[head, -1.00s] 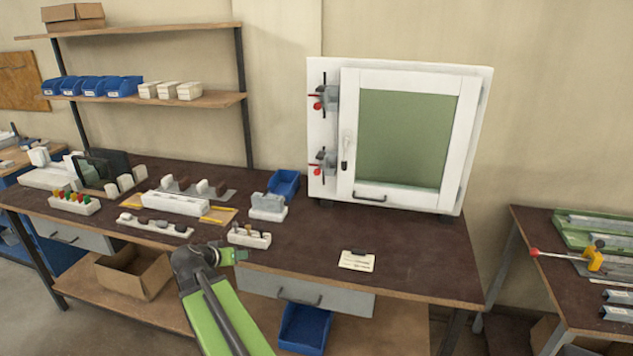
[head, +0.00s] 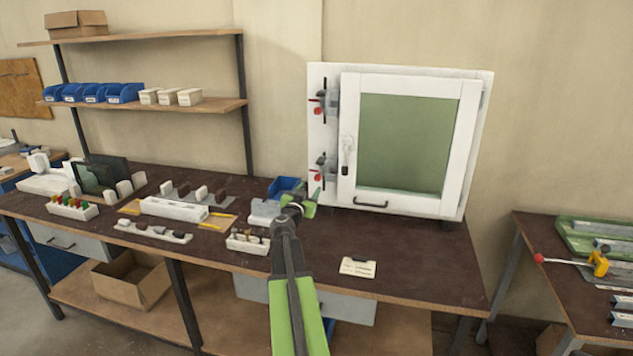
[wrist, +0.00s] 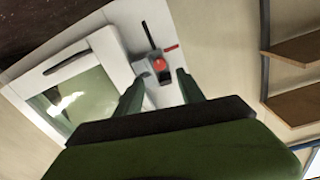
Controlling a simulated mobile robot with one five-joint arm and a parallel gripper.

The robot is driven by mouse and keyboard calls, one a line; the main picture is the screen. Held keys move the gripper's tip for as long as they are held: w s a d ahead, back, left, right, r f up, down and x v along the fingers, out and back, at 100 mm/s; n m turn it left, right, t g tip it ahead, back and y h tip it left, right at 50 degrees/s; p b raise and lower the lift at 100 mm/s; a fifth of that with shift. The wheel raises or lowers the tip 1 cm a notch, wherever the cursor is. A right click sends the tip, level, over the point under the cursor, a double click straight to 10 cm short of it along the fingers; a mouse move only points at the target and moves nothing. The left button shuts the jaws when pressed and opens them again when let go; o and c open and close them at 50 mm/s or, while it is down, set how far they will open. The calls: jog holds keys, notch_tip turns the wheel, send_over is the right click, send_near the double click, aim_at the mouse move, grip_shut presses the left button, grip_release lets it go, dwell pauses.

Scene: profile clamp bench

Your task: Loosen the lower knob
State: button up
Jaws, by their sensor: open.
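The lower knob (head: 318,178) is a small red knob on the lower grey clamp (head: 329,170), on the left side of the white framed cabinet (head: 405,80). In the wrist view a red knob (wrist: 159,64), apparently the lower one, shows on its clamp beyond my fingertips. My gripper (head: 312,196) is open and empty, a little below and in front of the lower clamp in the head view. In the wrist view the fingers of my gripper (wrist: 159,82) stand apart, one on each side of the clamp. I see no contact with it.
The upper clamp (head: 330,103) has a similar red knob (head: 316,110). A blue bin (head: 284,186) and a grey-white block (head: 262,212) stand left of my gripper. A small card (head: 358,268) lies on the dark bench (head: 420,260), whose right part is mostly clear.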

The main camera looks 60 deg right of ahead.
aim_at(317, 179)
jog(key=x, duration=0.8)
jog(key=shift+d, duration=0.15)
